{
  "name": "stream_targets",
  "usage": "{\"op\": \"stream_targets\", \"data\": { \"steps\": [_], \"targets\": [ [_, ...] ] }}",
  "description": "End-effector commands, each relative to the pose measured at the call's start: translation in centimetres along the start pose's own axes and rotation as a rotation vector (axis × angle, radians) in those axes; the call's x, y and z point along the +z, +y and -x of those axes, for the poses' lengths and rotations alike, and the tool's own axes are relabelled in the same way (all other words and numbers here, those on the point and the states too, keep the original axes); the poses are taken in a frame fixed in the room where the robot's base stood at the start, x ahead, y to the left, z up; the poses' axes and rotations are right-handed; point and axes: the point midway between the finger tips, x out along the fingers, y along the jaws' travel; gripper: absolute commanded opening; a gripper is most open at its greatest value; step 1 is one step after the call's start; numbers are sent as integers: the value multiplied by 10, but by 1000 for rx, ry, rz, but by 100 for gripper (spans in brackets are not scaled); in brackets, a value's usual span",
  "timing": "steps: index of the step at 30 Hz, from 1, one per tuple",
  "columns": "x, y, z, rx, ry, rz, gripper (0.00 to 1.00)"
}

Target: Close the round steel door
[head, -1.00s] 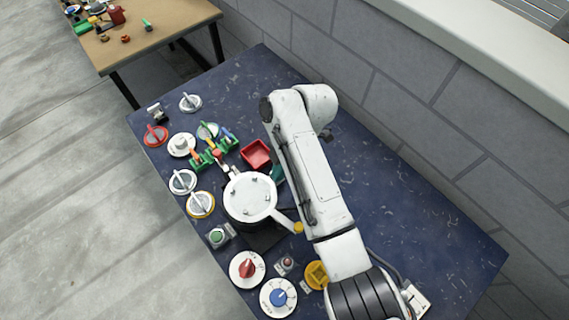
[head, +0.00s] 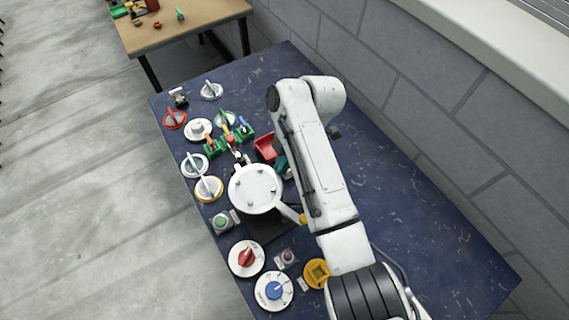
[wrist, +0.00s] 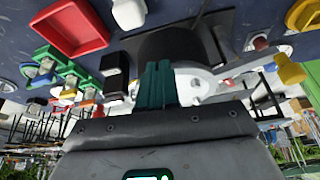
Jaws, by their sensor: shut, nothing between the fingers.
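The round steel door (head: 255,189) is a pale disc with several bolts, near the middle of the table in the head view. An arm with a yellow knob (head: 303,219) sticks out at its lower right. In the wrist view a dark round body (wrist: 180,45), the pale metal arm and the yellow knob (wrist: 290,69) show past my fingers. My gripper (wrist: 157,72) has teal fingers, shut and empty, right beside the pale metal part; I cannot tell if they touch. In the head view my gripper is mostly hidden by my arm. Whether the door sits flush is unclear.
A red tray (head: 266,147) stands just above the door. Several dials, switches and buttons crowd the table's left side, with a red knob (head: 246,257) and a blue knob (head: 274,291) below. The blue tabletop (head: 410,220) right of my arm is mostly clear, with a wall beyond.

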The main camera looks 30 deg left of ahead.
Motion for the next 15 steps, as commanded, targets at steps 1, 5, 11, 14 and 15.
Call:
{"op": "stream_targets", "data": {
  "steps": [1,5,11,14,15],
  "targets": [
    [-4,0,-4,-4,6,6,0],
    [-3,0,3,-2,6,6,0],
    [0,1,36,1,2,4,0],
    [0,1,58,3,1,2,0],
    [0,0,68,2,0,0,0]
  ]
}}
